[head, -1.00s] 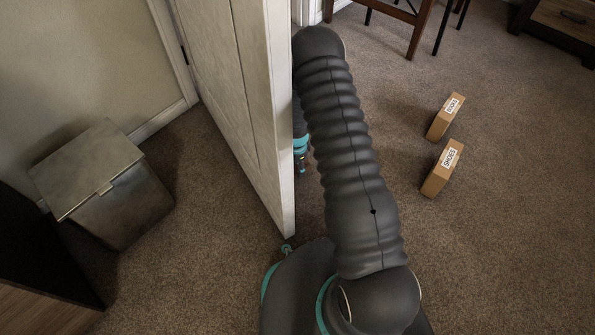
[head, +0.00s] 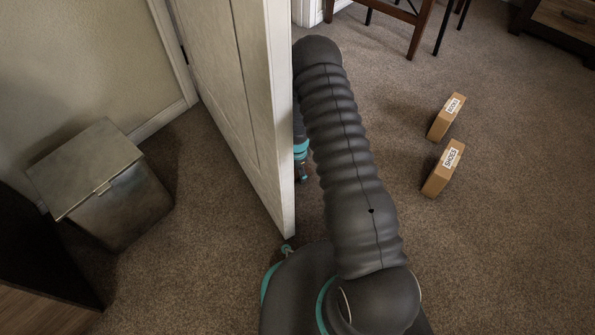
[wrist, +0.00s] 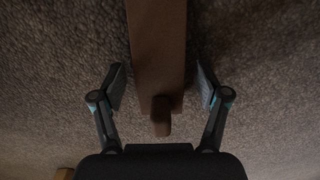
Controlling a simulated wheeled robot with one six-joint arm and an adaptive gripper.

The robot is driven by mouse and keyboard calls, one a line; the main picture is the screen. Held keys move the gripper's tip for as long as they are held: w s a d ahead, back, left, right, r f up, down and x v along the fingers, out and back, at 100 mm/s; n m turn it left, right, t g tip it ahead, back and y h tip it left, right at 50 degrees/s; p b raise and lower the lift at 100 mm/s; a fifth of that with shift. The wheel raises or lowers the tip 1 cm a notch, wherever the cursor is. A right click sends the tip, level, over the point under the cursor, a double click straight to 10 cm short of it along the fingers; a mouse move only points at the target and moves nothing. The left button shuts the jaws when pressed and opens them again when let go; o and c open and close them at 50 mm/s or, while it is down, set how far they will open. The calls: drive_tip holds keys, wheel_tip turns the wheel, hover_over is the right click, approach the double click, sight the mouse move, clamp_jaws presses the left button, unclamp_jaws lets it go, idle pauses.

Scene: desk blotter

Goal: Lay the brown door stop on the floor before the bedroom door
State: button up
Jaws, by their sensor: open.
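A long brown bar, which looks like the brown door stop (wrist: 157,50), lies over the carpet in the wrist view. It runs from the top edge to the middle and ends in a smaller stub. My gripper (wrist: 160,88) is open, with one finger on each side of the bar and carpet showing in the gaps. I cannot tell how far above the floor it is. In the head view, my gripper (head: 302,172) is partly hidden behind the edge of the pale door (head: 235,95), and the door stop is not visible there.
A box marked SHOES (head: 442,170) and a box marked BOOKS (head: 445,117) stand on the carpet to the right. A grey metal bin (head: 105,190) stands left of the door. Chair legs (head: 420,30) and a dark cabinet (head: 560,25) are at the back. Carpet is clear at lower right.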

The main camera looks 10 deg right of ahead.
sight(297, 171)
wheel_tip(297, 171, up, 12)
drive_tip(key=p, duration=0.2)
drive_tip(key=shift+r, duration=0.15)
